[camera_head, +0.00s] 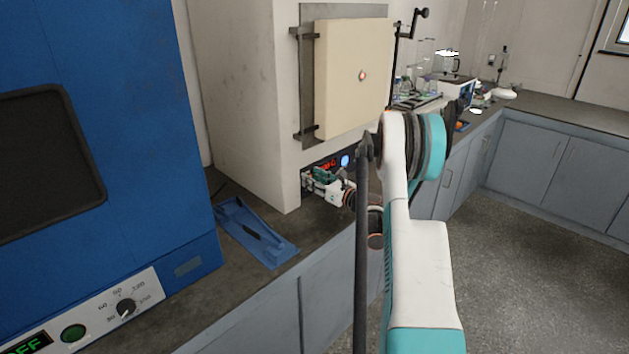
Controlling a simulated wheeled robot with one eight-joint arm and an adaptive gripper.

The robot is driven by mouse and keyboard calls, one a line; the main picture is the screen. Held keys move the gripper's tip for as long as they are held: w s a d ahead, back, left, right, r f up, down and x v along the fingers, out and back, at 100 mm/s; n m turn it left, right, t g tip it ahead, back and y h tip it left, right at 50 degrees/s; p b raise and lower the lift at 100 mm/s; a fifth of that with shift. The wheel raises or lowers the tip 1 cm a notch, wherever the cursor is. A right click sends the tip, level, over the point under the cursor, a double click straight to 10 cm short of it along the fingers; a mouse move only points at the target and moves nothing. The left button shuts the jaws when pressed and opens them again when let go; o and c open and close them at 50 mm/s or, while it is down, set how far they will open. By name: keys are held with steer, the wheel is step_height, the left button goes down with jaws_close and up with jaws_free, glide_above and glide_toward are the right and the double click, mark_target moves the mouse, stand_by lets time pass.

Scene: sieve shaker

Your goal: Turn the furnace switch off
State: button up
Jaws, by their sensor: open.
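The furnace (243,105) is a tall pale box with a cream door (350,75) on its front, and the door is shut. Below the door is a dark control panel with a lit red display (327,165) and a glowing blue round light or button (345,160). I cannot tell which part of the panel is the switch. My gripper (308,180) is open, low in front of the panel's left part, and hides some of it. I cannot tell whether it touches the panel. Nothing shows between its fingers.
A blue oven (130,130) with a dial and a green button stands at the left. A blue tray (255,235) with a dark tool lies on the counter (215,310) before the furnace. Glassware and equipment (425,85) stand farther back. The floor (530,250) at right is clear.

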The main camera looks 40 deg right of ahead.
jaws_close()
steer(key=shift+s+f+t, duration=0.15)
steer(key=shift+f+t, duration=0.1)
steer(key=shift+t, duration=0.6)
steer(key=shift+s+f+t, duration=0.1)
steer(key=shift+f+t, duration=0.1)
steer(key=shift+t, duration=0.65)
steer(key=shift+y, duration=0.3)
jaws_free()
